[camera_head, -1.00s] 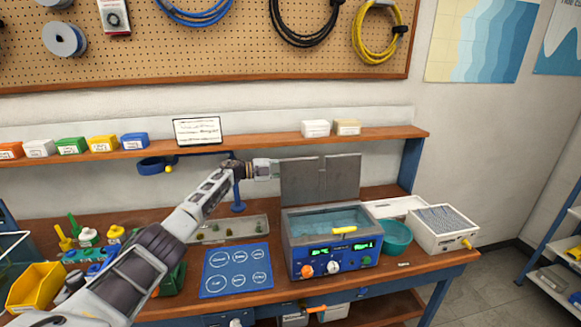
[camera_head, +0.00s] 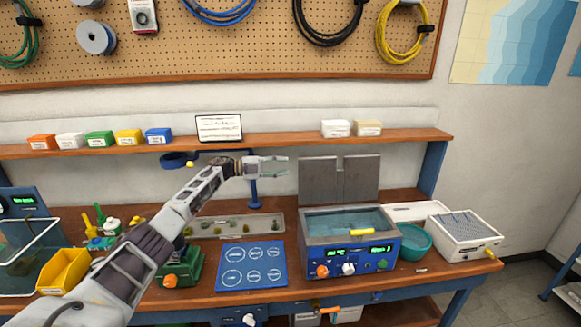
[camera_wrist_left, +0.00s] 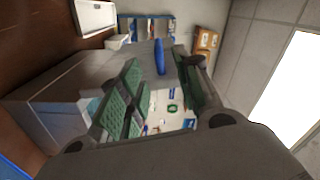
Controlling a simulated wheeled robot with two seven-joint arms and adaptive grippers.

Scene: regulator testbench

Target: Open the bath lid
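The bath (camera_head: 350,256) is a grey open-topped tank with blue water (camera_head: 345,224) in it and a blue control front. Its grey lid (camera_head: 319,181) stands upright along the back edge, with a notch in the middle, so the water is uncovered. A yellow bar (camera_head: 361,232) shows at the front rim. My left gripper (camera_head: 281,167) is just left of the lid, near the height of its upper part, apart from it and empty. In the left wrist view its green-padded fingers (camera_wrist_left: 157,92) are spread with a gap between them. My right gripper is in no view.
A teal bowl (camera_head: 414,241) and a white rack box (camera_head: 462,236) stand right of the bath. A blue mat with circles (camera_head: 251,266) lies to its left, behind it a shallow tray (camera_head: 240,226). A shelf (camera_head: 270,139) with small boxes runs above.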

